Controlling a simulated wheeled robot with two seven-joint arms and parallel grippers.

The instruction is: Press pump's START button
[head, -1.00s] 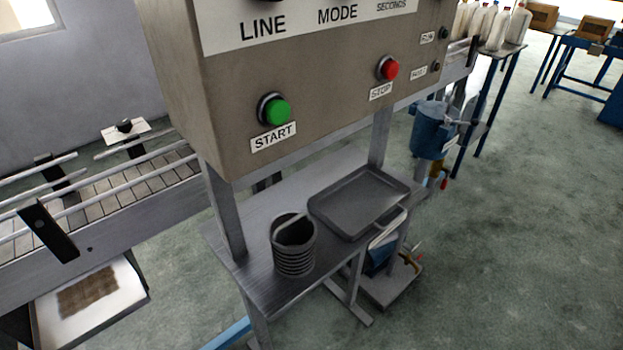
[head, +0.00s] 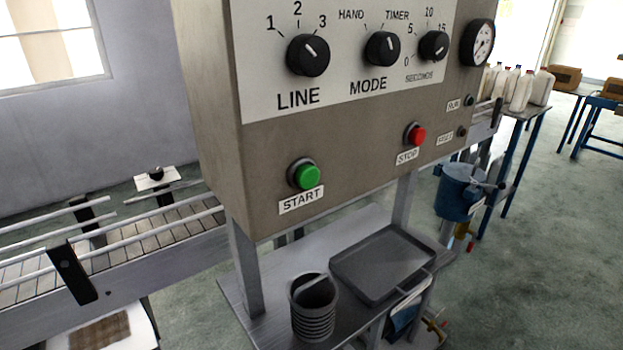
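The green START button (head: 308,175) sits in a dark ring at the lower left of the pump's control panel (head: 370,140), above a white START label (head: 301,200). The red STOP button (head: 416,136) is to its right on the same panel. Above them are the LINE knob (head: 308,55), the MODE knob (head: 382,49) and the SECONDS knob (head: 433,46). Neither of my grippers shows in the head view, and nothing covers the START button.
Below the panel, a metal shelf (head: 243,298) holds a dark ribbed cup (head: 313,318) and a grey tray (head: 372,277). A slatted conveyor (head: 150,238) with rails lies at left. A blue tank (head: 459,195) stands at right. White jugs (head: 523,92) stand behind on a table.

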